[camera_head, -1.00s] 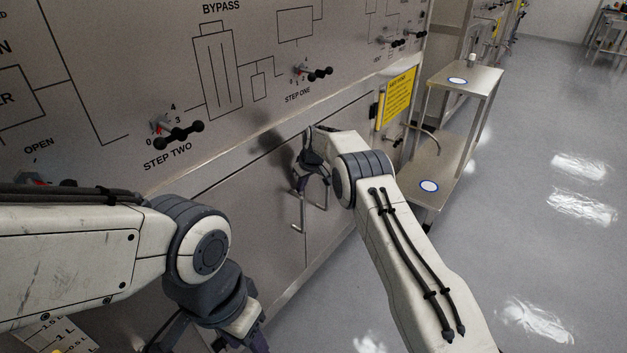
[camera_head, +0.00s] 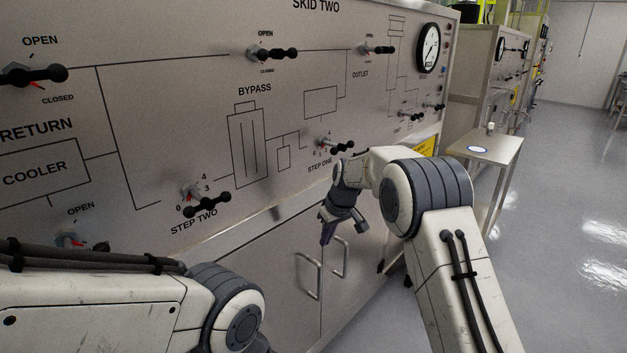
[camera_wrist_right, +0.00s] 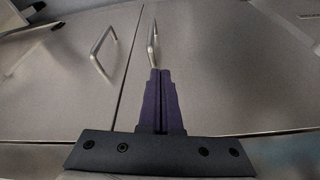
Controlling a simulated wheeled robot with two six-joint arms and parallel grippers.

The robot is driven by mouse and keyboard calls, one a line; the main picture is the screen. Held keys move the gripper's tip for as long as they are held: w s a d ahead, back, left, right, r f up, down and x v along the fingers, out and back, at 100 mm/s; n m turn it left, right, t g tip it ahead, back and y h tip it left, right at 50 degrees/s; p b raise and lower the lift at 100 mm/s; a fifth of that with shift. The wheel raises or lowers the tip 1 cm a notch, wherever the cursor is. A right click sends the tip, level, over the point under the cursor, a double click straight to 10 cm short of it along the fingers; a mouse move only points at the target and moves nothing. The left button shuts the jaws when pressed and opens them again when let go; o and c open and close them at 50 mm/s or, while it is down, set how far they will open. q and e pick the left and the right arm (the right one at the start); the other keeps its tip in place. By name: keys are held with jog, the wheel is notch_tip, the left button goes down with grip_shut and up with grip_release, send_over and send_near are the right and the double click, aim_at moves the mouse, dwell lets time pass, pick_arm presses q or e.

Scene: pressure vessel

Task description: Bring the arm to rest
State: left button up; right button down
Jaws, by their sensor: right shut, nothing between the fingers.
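My right arm reaches in from the lower right in the head view, bent at a dark ringed joint. My right gripper (camera_head: 328,232) points down in front of the cabinet doors, below the STEP ONE valve (camera_head: 336,146). In the right wrist view its purple fingers (camera_wrist_right: 158,100) are together with nothing between them. The tip of the fingers overlaps a door handle (camera_wrist_right: 152,45) in that view; I cannot tell whether they touch. My left arm comes in from the lower left, and its gripper is outside the picture.
The grey SKID TWO panel (camera_head: 150,120) carries several black-handled valves, including STEP TWO (camera_head: 205,202), and a round gauge (camera_head: 428,48). Cabinet doors with two metal handles (camera_head: 308,275) are below. A steel side table (camera_head: 500,148) stands right of the panel. The floor at right is clear.

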jog(key=s+a+r+g+p, duration=0.1)
jog(key=s+a+r+p, duration=0.2)
jog(key=s, duration=0.5)
jog(key=s+a+r, duration=0.2)
jog(key=s+r, duration=0.4)
jog(key=s, duration=0.1)
jog(key=s+a+r+g+p, duration=0.1)
jog(key=s+a+r+p, duration=0.2)
jog(key=s, duration=0.5)
pick_arm(q)
notch_tip(320, 180, up, 10)
jog(key=p, duration=0.3)
pick_arm(e)
jog(key=s+d+r, duration=0.1)
jog(key=s+d, duration=0.1)
jog(key=s, duration=0.9)
jog(key=s+d+r+n+g+h, duration=0.1)
jog(key=s+d+r, duration=0.1)
jog(key=s, duration=0.9)
jog(key=shift+d+r, duration=0.15)
jog(key=shift+d, duration=0.45)
